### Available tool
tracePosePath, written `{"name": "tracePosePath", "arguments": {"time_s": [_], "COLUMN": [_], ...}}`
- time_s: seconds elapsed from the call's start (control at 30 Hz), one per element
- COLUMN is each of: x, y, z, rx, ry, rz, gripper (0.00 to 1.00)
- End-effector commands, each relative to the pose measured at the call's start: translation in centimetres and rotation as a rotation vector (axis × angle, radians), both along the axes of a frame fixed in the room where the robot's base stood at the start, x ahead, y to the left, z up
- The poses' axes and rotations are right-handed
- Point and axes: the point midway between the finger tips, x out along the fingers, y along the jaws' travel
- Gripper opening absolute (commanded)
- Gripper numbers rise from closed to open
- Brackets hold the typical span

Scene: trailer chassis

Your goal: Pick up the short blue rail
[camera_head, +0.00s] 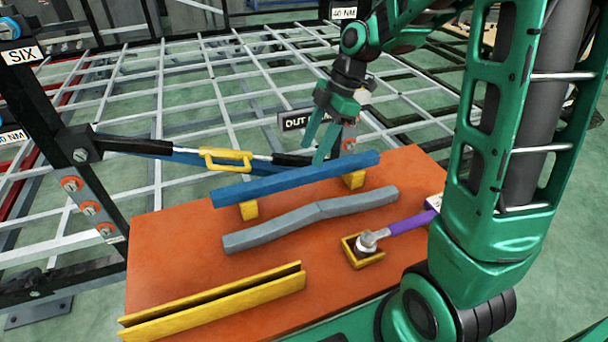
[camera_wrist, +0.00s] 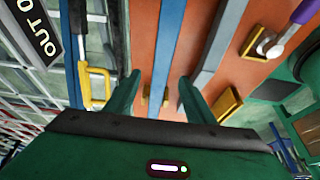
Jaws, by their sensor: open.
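A blue rail (camera_head: 296,180) lies across two yellow blocks at the back of the orange tabletop. It also shows in the wrist view (camera_wrist: 166,50), running lengthwise between my fingers' tips. My gripper (camera_head: 318,148) is open and empty, pointing down, behind and above the rail in the head view. Its two fingers (camera_wrist: 160,80) straddle the rail's line in the wrist view, apart from it as far as I can tell. Another blue bar (camera_wrist: 75,50) runs beyond the table edge.
A bent grey bar (camera_head: 310,218) lies in front of the rail. A yellow channel (camera_head: 215,305) is at the front left. A purple-handled tool (camera_head: 410,223) rests in a yellow holder (camera_head: 364,262). A strut with a yellow handle (camera_head: 226,158) crosses behind the table (camera_head: 180,245).

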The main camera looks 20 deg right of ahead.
Motion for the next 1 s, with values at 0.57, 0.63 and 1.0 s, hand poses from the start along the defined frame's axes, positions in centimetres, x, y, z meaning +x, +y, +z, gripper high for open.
{"name": "tracePosePath", "arguments": {"time_s": [0.57,0.63,1.0], "x": [-0.2,-0.2,-0.1], "y": [2.7,2.9,2.9], "z": [-5.4,-5.9,-6.0], "rx": [-0.001,-0.001,-0.001], "ry": [0.002,0.001,0.0], "rz": [0.005,0.005,0.003], "gripper": [0.49,0.49,0.25]}}
